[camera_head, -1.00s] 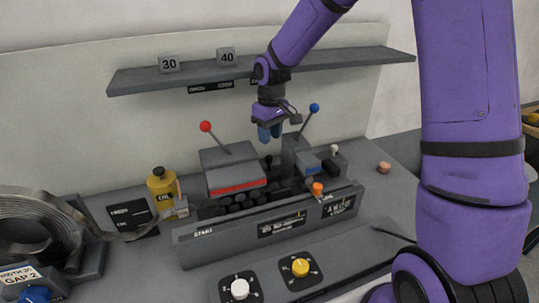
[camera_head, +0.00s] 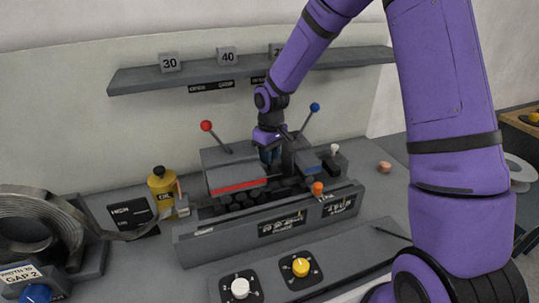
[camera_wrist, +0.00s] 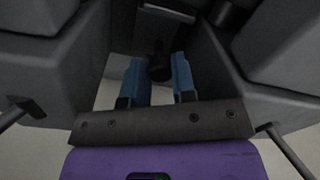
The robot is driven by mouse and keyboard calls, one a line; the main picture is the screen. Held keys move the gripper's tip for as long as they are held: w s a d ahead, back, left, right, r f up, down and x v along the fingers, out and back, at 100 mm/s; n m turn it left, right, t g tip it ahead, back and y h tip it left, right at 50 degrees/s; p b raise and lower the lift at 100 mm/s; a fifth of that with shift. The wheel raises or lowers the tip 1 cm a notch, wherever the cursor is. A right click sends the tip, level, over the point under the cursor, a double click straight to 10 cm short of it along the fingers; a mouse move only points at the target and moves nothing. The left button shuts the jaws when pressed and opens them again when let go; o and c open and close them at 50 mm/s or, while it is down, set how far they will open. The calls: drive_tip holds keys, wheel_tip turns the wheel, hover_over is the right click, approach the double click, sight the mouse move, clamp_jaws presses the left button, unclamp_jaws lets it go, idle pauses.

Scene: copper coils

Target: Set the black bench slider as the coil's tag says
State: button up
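The coil (camera_head: 30,225) of grey strip stands at the left, its strip running right to the bench machine (camera_head: 236,176). Its tag (camera_head: 18,275) reads "GAP 2" below a partly cut-off line that looks like a width. My gripper (camera_head: 270,155) is low between the machine's two grey blocks. In the wrist view its blue fingers (camera_wrist: 158,78) stand apart on either side of a black knob (camera_wrist: 159,68), which looks like the black slider's. They look open, with small gaps beside the knob. In the head view my gripper hides the knob, and the slider's scale is not readable.
A red-knobbed lever (camera_head: 206,126) and a blue-knobbed lever (camera_head: 315,107) rise either side of my gripper. An orange knob (camera_head: 317,188), white dial (camera_head: 240,288) and yellow dial (camera_head: 300,267) are in front. An oil bottle (camera_head: 161,187) stands left; a shelf (camera_head: 190,78) is behind.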

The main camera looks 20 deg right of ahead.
sight(273, 172)
drive_tip(key=shift+s, duration=1.05)
clamp_jaws()
drive_tip(key=o, duration=0.7)
unclamp_jaws()
drive_tip(key=shift+c, duration=0.2)
drive_tip(key=shift+w+r, duration=0.1)
drive_tip(key=shift+r, duration=0.05)
wheel_tip(273, 172, up, 10)
drive_tip(key=shift+d+r, duration=0.2)
drive_tip(key=shift+r, duration=0.05)
drive_tip(key=shift+r, duration=0.1)
